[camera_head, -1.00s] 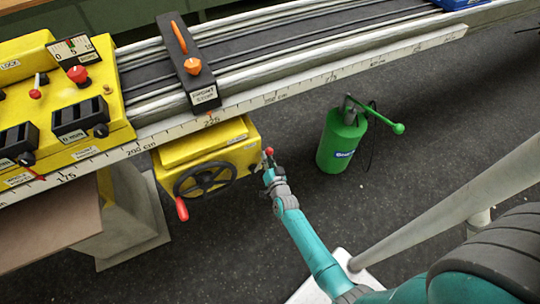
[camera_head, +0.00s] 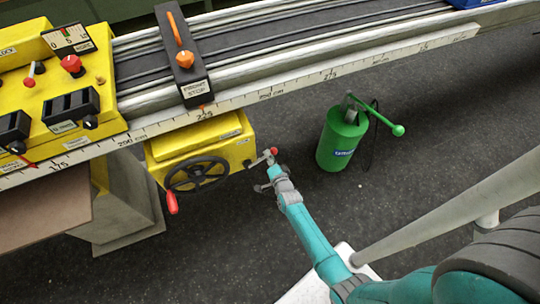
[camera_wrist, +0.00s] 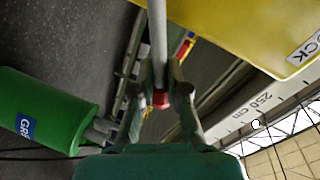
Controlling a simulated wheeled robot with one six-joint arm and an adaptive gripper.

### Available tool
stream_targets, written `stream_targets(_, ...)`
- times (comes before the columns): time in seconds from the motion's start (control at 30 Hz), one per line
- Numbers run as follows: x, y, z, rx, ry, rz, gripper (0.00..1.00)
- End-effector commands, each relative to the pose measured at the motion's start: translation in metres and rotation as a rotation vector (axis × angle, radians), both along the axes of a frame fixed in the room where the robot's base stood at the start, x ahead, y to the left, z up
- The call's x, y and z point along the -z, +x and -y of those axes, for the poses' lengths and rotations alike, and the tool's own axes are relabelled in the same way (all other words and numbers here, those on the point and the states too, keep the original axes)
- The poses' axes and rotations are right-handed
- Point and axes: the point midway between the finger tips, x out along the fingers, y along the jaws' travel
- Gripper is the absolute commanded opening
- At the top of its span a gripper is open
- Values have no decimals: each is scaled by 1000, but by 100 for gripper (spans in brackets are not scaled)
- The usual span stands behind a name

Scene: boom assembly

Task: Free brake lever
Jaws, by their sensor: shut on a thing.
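The brake lever, a thin grey rod with a red knob (camera_head: 273,151), sticks out to the right from the side of the yellow box (camera_head: 205,148) under the rail. In the wrist view the rod (camera_wrist: 157,40) comes down from the top, and its red knob (camera_wrist: 161,99) sits between my fingers. My gripper (camera_head: 272,172) is at the end of the lever, shut on it. Finger contact is too small to see clearly in the head view. The yellow box carries a dark handwheel (camera_head: 197,174) with a red handle (camera_head: 172,202), left of my gripper.
A green cylinder (camera_head: 341,140) with a green-knobbed handle stands on the floor right of my gripper; it shows left in the wrist view. The scaled rail (camera_head: 300,85) runs above. A yellow control panel (camera_head: 60,85) sits at left. Dark floor lies open below the box.

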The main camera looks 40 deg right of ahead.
Motion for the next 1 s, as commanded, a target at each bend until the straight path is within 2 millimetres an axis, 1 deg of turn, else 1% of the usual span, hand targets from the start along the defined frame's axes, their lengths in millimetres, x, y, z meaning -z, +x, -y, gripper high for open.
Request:
stream_targets(0.03, -4, 2, 5, 8, 4, 11, 0)
stream_targets(0.4, -3, 1, 5, 10, 10, 11, 0)
stream_targets(0.43, -3, 1, 5, 11, 10, 10, 18)
stream_targets(0.47, -3, 1, 5, 11, 10, 10, 26)
stream_targets(0.5, -3, 1, 5, 10, 10, 11, 36)
stream_targets(0.53, -3, 1, 5, 10, 10, 11, 39)
stream_targets(0.87, -1, 0, 2, 6, 9, 5, 39)
stream_targets(1.0, -1, -7, -1, 4, 8, 4, 39)
